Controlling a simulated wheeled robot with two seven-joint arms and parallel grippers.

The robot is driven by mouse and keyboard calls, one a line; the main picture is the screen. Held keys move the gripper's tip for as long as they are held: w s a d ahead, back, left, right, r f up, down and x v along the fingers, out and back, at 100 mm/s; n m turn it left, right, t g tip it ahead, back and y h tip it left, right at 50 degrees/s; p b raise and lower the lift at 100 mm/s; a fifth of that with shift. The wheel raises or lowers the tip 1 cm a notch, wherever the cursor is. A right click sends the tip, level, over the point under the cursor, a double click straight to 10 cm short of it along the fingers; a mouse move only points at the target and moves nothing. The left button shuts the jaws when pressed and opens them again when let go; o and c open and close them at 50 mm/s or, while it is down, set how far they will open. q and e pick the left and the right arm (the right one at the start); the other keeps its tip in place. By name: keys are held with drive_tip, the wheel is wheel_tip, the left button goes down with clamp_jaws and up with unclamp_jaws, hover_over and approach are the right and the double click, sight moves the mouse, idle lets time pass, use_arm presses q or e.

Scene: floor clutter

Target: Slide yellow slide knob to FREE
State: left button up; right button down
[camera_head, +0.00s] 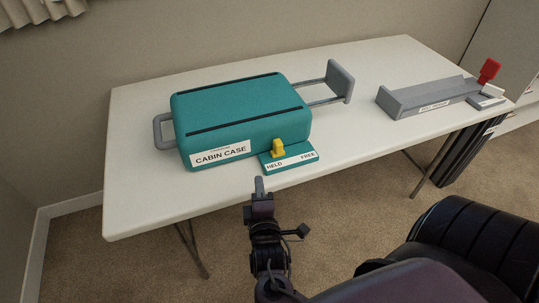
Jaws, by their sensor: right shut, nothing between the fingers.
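The yellow slide knob (278,148) stands on a small teal base plate (290,158) in front of the teal cabin case (240,112). The plate's white label reads HELD at its left and FREE at its right. The knob sits nearer the HELD end. My right gripper (260,186) is at the table's front edge, below and slightly left of the knob. Its fingers are together, with nothing between them, and it appears apart from the knob. My left gripper is not in view.
The white table (350,150) carries the case, whose grey pull handle (341,82) extends right. A grey tray-like fixture (430,97) with a red lever (489,70) is at the far right. The table is clear between them. A black rounded object (480,245) is at the lower right.

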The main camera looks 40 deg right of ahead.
sight(291, 134)
drive_tip(key=x, duration=0.9)
drive_tip(key=shift+w+d+r, duration=0.2)
drive_tip(key=shift+w+d, duration=0.05)
drive_tip(key=shift+w, duration=0.1)
drive_tip(key=d, duration=0.1)
drive_tip(key=d+p, duration=0.1)
drive_tip(key=d, duration=0.1)
drive_tip(key=shift+s, duration=0.35)
drive_tip(key=shift+s+d, duration=0.1)
drive_tip(key=shift+d, duration=0.35)
drive_tip(key=d+p, duration=0.1)
drive_tip(key=d, duration=0.1)
drive_tip(key=s+d+p, duration=0.1)
drive_tip(key=d, duration=0.1)
drive_tip(key=d+p, duration=0.1)
drive_tip(key=d, duration=0.2)
drive_tip(key=shift+s, duration=0.4)
